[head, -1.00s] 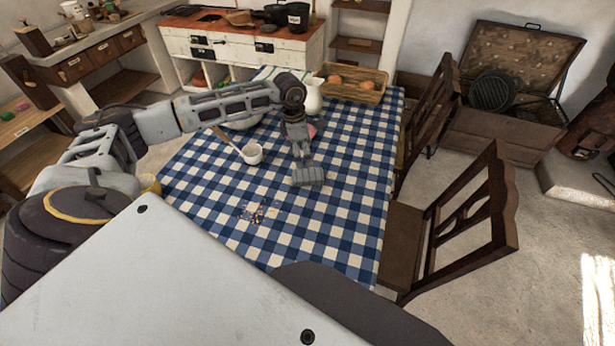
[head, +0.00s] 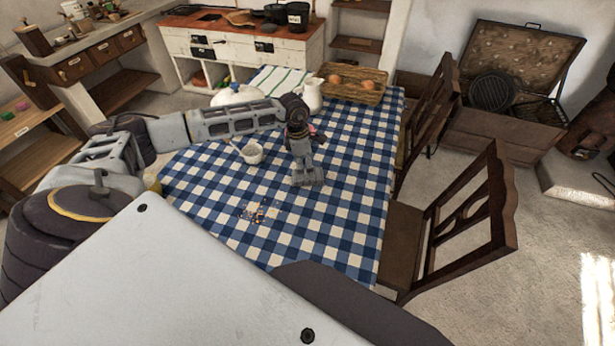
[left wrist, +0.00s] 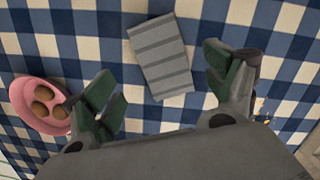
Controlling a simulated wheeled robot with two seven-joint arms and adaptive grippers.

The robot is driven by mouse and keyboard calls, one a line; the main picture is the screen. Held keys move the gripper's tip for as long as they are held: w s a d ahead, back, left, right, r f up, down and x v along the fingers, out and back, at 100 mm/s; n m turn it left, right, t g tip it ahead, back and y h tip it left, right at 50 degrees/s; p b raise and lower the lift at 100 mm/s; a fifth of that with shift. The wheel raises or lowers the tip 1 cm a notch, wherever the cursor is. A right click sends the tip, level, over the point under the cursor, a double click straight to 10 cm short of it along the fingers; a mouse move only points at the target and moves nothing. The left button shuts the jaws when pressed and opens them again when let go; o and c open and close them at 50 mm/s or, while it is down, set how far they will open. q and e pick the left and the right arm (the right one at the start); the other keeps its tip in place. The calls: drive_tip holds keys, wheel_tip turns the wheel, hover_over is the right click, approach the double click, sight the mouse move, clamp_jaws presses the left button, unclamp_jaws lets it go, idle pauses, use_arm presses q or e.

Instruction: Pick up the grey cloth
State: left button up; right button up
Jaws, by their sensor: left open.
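The grey cloth (left wrist: 160,55) lies folded flat on the checked tablecloth, with darker stripes across it. In the left wrist view it is ahead of and between the fingers. In the head view the cloth (head: 309,178) shows below my left gripper (head: 303,160), which covers part of it. The left gripper (left wrist: 163,88) is open, with its green-padded fingers wide apart and nothing between them. It points down above the cloth; the exact height is hard to tell. My right gripper is not in view.
A pink bowl (left wrist: 20,110) with brown round items is left of the fingers in the wrist view. A white saucepan (head: 252,154), white jug (head: 312,97) and basket (head: 352,91) stand on the table. Crumbs (head: 262,211) lie nearer me. Chairs (head: 465,215) line the right side.

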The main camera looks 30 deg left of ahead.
sight(307, 176)
use_arm(q)
drive_tip(key=f, duration=0.3)
drive_tip(key=shift+d+f, duration=0.2)
drive_tip(key=shift+f, duration=0.1)
drive_tip(key=shift+f+p, duration=0.3)
drive_tip(key=shift+f, duration=0.2)
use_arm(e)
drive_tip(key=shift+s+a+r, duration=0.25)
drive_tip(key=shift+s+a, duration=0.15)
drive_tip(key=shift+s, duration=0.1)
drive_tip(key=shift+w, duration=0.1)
use_arm(q)
drive_tip(key=c, duration=1.1)
drive_tip(key=shift+c, duration=0.2)
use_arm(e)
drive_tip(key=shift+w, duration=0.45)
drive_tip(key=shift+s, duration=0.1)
